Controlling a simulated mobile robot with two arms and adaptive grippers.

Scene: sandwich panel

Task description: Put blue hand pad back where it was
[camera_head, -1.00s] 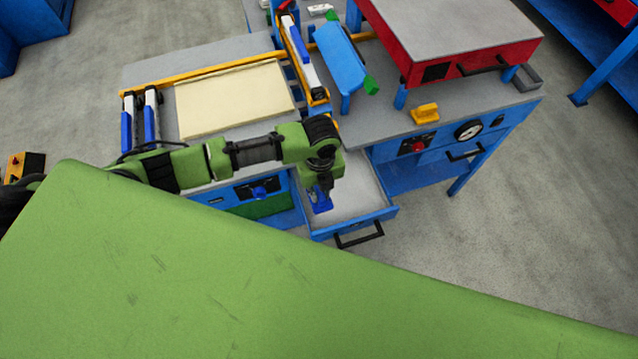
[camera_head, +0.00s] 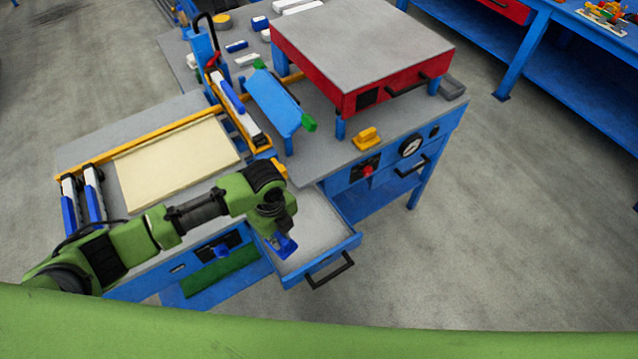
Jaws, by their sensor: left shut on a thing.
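The blue hand pad (camera_head: 285,248) shows at the tip of my left gripper (camera_head: 277,239), over the left part of the open drawer (camera_head: 318,238). The left gripper is shut on the pad. My left wrist hides much of the gripper and the pad's upper part. I cannot tell whether the pad touches the drawer floor. The drawer is blue with a light grey inside and a black handle (camera_head: 330,271). The rest of the drawer's floor looks empty. My right gripper is not in view.
A cream panel (camera_head: 178,163) lies on the workbench at left. A red press with a grey top (camera_head: 360,45) stands behind the drawer, with a yellow block (camera_head: 367,138) on the bench edge. A blue tilted plate (camera_head: 275,103) stands between them. Floor at right is clear.

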